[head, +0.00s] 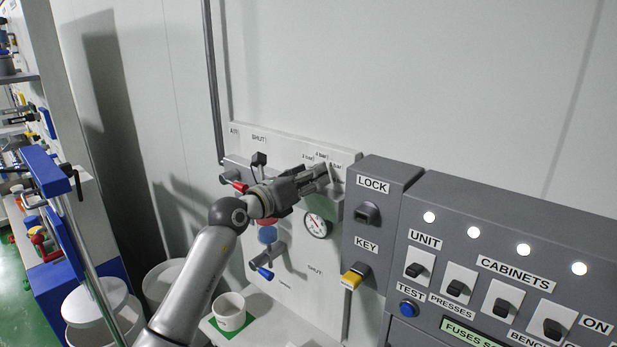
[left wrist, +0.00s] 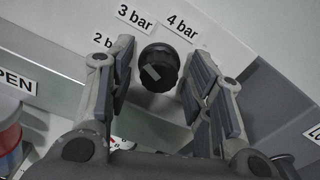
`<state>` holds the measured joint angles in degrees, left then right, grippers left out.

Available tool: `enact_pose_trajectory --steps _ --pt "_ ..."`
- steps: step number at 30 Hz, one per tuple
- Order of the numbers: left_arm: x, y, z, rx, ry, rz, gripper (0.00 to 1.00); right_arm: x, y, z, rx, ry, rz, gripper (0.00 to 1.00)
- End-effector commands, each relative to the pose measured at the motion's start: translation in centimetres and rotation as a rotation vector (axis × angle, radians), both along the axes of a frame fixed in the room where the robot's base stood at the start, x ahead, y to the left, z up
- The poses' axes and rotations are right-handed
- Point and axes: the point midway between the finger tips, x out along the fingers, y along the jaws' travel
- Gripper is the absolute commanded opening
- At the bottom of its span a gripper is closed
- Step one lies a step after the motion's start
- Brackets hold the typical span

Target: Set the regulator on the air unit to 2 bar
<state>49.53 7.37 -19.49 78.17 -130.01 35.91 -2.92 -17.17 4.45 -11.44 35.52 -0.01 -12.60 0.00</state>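The air unit is a pale panel (head: 290,142) on the wall with bar labels near its top right. In the left wrist view, the regulator is a black ribbed knob (left wrist: 158,68) with a pale mark on its face. The labels 2 bar (partly hidden), 3 bar (left wrist: 135,17) and 4 bar (left wrist: 182,26) arc around it. My left gripper (head: 322,172) is at the knob; in the left wrist view its open fingers (left wrist: 156,85) stand either side of it, with a gap at the left finger. The round gauge (head: 317,224) sits below the gripper. My right gripper is not in view.
A red-handled valve (head: 240,187) and a blue-handled valve (head: 264,272) are on the panel. A grey LOCK and KEY box (head: 385,175) stands close right of the gripper. A white cup (head: 229,311) stands on a green mat below.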

Motion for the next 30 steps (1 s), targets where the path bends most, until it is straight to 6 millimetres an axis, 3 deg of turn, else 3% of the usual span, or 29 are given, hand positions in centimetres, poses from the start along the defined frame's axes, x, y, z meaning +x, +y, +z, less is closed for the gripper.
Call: enact_pose_trajectory --steps 14,30 --pt "-0.7 0.6 0.0 0.001 -0.001 0.000 0.52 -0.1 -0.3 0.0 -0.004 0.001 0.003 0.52" --pt "-7.5 5.5 -0.1 0.002 -0.001 0.001 0.52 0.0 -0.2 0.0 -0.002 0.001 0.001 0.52"
